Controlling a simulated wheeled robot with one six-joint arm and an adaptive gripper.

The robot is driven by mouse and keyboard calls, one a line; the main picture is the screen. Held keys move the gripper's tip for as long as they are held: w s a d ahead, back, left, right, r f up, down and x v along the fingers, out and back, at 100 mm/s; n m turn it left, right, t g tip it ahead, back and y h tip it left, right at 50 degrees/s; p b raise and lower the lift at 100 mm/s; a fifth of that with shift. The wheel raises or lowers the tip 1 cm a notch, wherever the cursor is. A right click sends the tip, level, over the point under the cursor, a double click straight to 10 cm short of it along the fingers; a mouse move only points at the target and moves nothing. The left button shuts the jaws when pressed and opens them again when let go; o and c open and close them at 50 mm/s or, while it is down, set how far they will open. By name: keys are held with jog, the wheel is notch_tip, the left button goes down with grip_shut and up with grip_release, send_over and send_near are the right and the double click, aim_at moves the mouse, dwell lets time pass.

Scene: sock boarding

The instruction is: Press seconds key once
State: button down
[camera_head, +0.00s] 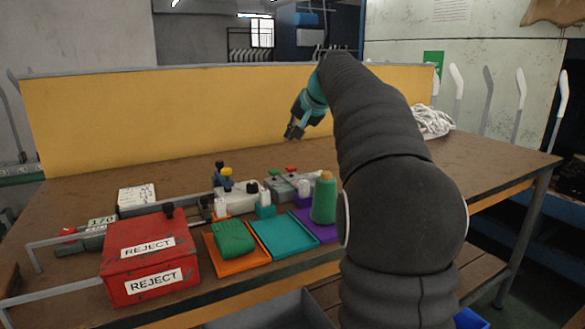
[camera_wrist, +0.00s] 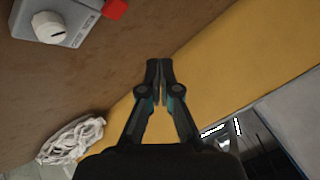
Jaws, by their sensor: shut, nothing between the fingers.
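My gripper (camera_head: 294,131) is shut and empty, raised over the back of the table in front of the yellow board. Its closed fingertips (camera_wrist: 159,66) also show in the wrist view. I cannot make out a key marked seconds in either view. A grey box with a white knob (camera_wrist: 50,27) and a red button (camera_wrist: 115,8) lies at the top left of the wrist view, apart from my fingers; its lettering is too small to read. In the head view, small control boxes with a green button (camera_head: 275,174) and a red button (camera_head: 291,169) stand mid-table.
A red REJECT box (camera_head: 150,262) stands at the front left, beside a display unit (camera_head: 103,221) partly hidden behind it. Orange (camera_head: 240,264), teal (camera_head: 284,236) and purple trays, a green thread cone (camera_head: 324,198) and a folded green cloth (camera_head: 233,239) are near the front. White cloth (camera_wrist: 72,137) lies right.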

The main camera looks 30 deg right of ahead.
aim_at(293, 168)
jog(key=shift+d+f+b, duration=0.1)
jog(key=shift+f+b, duration=1.7)
jog(key=shift+f, duration=1.2)
jog(key=shift+f, duration=0.2)
jog(key=shift+f, duration=0.25)
jog(key=shift+f+b, duration=0.65)
jog(key=shift+b, duration=0.1)
jog(key=shift+r, duration=0.15)
jog(key=shift+r+p, duration=0.95)
jog(key=shift+p, duration=0.1)
